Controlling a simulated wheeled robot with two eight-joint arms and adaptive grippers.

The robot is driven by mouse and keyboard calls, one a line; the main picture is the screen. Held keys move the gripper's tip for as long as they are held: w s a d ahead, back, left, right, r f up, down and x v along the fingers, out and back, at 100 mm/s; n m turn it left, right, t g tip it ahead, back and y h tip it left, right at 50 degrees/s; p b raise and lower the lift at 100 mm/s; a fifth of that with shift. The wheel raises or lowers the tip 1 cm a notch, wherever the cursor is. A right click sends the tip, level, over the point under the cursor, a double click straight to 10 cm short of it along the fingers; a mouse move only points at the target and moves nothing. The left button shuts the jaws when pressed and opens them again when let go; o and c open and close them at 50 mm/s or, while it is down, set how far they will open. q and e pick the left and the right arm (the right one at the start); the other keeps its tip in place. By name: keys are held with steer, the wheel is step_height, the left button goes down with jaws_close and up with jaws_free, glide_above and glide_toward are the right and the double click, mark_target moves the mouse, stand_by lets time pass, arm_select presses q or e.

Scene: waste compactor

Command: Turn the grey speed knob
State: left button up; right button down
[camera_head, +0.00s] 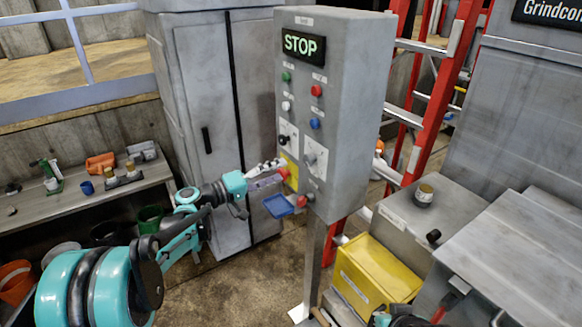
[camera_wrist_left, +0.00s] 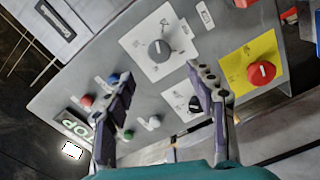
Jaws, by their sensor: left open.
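The grey speed knob (camera_head: 312,158) sits on a white plate on the lower right of the control panel's front. In the left wrist view the grey knob (camera_wrist_left: 159,50) shows whole, its pointer mark beside it, beyond the fingertips. My left gripper (camera_head: 274,172) is in front of the panel's lower left, left of the knob in the head view. In the left wrist view the left gripper (camera_wrist_left: 160,76) is open and empty, fingers spread either side of a line toward the knob. Contact with the panel cannot be told.
A black knob (camera_wrist_left: 195,104), partly behind a finger, and a red emergency button (camera_wrist_left: 261,73) on yellow are close by. A blue tray-like piece (camera_head: 278,206) is under the gripper. A red ladder (camera_head: 448,100) and yellow bin (camera_head: 372,275) stand beside the panel.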

arm_select(q)
steer(key=v, duration=0.3)
steer(key=s+d+f+m+g+y+b, duration=0.1)
steer(key=s+d+f+g+y+b, duration=0.15)
steer(key=s+f, duration=0.4)
steer(key=s+d+f+g+y+b, duration=0.1)
steer(key=s+f+y, duration=0.25)
steer(key=s, duration=0.55)
steer(key=s+a+f+y+b, duration=0.2)
steer(key=s+a+f+y, duration=0.2)
steer(key=s, duration=0.4)
steer(key=s+a+f+m+y+b, duration=0.1)
steer(key=s+a+f+y, duration=0.3)
steer(key=s+a+f, duration=0.2)
steer(key=s+f, duration=0.1)
steer(key=s, duration=0.1)
steer(key=shift+s+a+m+y+b, duration=0.2)
steer(key=shift+s+m+y+b, duration=0.1)
steer(key=shift+s+b, duration=0.05)
steer(key=shift+f, duration=0.1)
